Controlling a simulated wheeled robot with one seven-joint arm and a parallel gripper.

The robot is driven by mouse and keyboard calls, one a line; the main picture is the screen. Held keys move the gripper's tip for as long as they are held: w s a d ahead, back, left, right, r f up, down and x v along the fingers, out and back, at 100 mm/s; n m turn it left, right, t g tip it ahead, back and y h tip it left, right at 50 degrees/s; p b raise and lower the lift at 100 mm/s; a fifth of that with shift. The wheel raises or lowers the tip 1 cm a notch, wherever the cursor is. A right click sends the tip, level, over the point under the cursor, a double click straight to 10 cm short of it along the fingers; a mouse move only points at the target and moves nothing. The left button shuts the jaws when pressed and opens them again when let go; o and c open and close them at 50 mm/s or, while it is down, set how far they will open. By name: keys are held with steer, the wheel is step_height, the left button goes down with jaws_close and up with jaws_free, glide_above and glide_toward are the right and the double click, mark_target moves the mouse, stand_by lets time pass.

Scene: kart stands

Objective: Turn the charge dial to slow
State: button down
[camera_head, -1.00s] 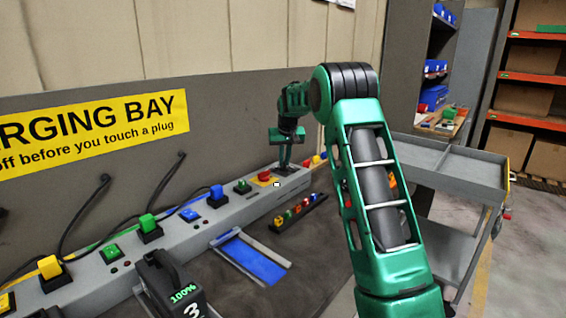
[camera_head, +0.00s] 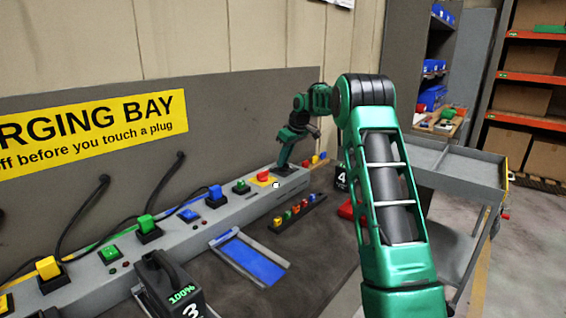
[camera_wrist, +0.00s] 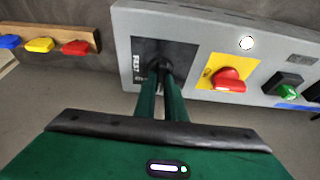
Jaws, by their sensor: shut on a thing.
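The charge dial (camera_wrist: 165,52) sits on a dark square plate at the end of the grey charging rail, with small white lettering at the plate's left edge in the wrist view. My gripper (camera_wrist: 161,72) is shut on the dial, its two green fingers close together over the plate. The fingers hide most of the knob, so I cannot tell which mark it points to. In the head view my gripper (camera_head: 282,164) reaches down to the rail's far end, and the dial there is mostly hidden.
A red switch on a yellow plate (camera_wrist: 228,80) is right beside the dial in the wrist view, with a green button (camera_wrist: 288,92) beyond. A white round lamp (camera_wrist: 247,43) is on the rail. A wooden strip with coloured pieces (camera_wrist: 75,47) lies left. A grey cart (camera_head: 460,165) stands right.

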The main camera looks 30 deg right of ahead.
steer(key=shift+d+r, duration=0.1)
steer(key=shift+d, duration=0.05)
stand_by(0.4)
steer(key=c, duration=1.9)
jaws_free()
steer(key=shift+o, duration=0.4)
steer(key=v, duration=1)
steer(key=shift+r, duration=0.25)
steer(key=shift+d, duration=0.1)
